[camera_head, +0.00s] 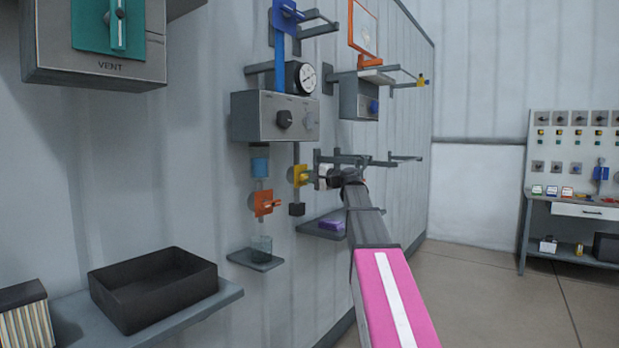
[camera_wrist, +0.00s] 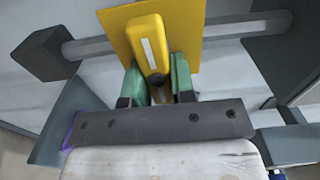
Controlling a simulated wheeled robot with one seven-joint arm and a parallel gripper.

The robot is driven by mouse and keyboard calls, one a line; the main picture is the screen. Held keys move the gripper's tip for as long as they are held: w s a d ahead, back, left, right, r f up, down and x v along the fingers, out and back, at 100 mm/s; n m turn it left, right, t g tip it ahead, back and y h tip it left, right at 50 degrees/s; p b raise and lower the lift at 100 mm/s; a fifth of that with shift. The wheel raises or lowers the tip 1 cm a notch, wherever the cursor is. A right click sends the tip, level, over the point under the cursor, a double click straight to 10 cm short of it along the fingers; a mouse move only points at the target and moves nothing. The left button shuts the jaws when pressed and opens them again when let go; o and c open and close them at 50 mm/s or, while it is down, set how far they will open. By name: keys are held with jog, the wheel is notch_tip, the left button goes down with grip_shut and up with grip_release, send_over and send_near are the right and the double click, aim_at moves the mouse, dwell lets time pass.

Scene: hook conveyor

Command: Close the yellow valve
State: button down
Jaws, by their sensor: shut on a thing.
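The yellow valve (camera_head: 299,175) is mounted on a grey vertical pipe on the wall, below a grey box with a dark knob. In the wrist view its square yellow plate (camera_wrist: 187,18) and rounded yellow handle (camera_wrist: 148,48) fill the top middle; the handle has a white stripe. My gripper (camera_head: 312,175) reaches the valve from the right. In the wrist view the green fingers of my gripper (camera_wrist: 160,82) are on either side of the handle's lower end and are shut on it. The contact itself is partly hidden by the fingers.
An orange valve (camera_head: 264,203) is on the pipe to the left, above a small shelf with a glass (camera_head: 261,245). Grey hook rails (camera_head: 360,159) stick out just above my arm. A shelf with a purple item (camera_head: 331,224) is below.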

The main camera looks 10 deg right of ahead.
dwell(0.6)
jog(key=c, duration=1)
grip_release()
jog(key=shift+o, duration=0.2)
jog(key=v, duration=1.1)
